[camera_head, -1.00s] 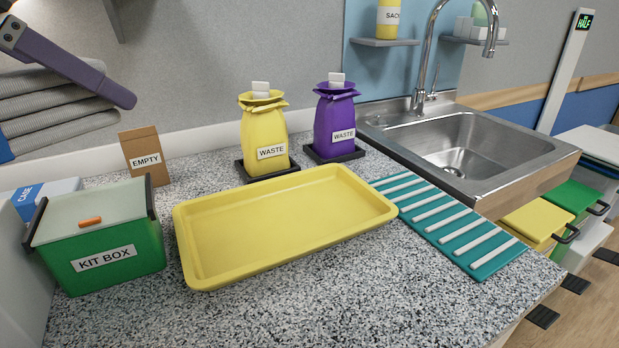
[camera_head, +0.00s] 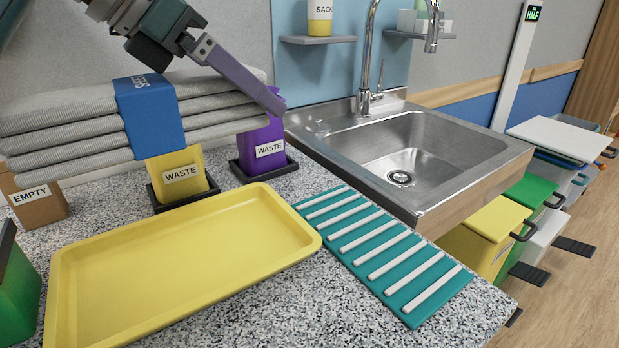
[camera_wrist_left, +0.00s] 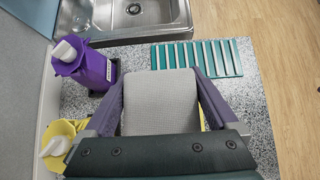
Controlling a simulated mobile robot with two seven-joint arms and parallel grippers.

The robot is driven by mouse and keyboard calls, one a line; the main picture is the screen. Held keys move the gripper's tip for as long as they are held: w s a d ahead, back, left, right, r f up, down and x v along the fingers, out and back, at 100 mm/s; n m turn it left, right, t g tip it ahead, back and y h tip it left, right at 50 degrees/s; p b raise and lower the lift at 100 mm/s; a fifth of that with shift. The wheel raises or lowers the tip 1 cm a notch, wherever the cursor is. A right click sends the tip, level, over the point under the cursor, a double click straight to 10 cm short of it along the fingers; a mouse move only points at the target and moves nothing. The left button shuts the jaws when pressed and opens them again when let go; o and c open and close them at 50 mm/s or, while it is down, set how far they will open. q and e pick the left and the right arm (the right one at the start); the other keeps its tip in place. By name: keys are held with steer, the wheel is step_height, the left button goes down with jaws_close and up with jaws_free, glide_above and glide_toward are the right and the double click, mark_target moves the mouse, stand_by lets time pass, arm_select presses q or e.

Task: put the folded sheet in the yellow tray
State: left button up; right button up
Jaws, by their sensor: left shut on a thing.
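The folded sheet (camera_head: 70,126) is a grey ribbed stack of several layers with a blue band around it. My left gripper (camera_head: 262,95) is shut on it and holds it in the air, behind and above the yellow tray (camera_head: 285,252). In the left wrist view the sheet (camera_wrist_left: 160,98) sits between the two purple fingers of the gripper (camera_wrist_left: 160,100). The yellow tray lies on the speckled counter and looks empty. My right gripper is not in view.
A teal ribbed mat (camera_head: 385,250) lies right of the tray, before the sink (camera_head: 410,150). A cardboard box (camera_head: 38,205) marked EMPTY stands left.

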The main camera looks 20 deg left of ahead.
arm_select(q)
step_height(320, 180, down, 13)
steer(key=b, duration=0.2)
steer(key=shift+r+b, duration=0.1)
steer(key=shift+b, duration=0.2)
step_height(320, 180, down, 4)
steer(key=shift+r+b, duration=0.1)
steer(key=shift+b, duration=0.55)
steer(key=shift+f, duration=0.2)
steer(key=o, duration=1.5)
steer(key=shift+s+a+r, duration=0.1)
steer(key=shift+a+r, duration=0.05)
steer(key=shift+r, duration=0.1)
steer(key=p+v, duration=0.3)
steer(key=v, duration=0.8)
steer(key=shift+s+p, duration=0.25)
steer(key=shift+p, duration=0.15)
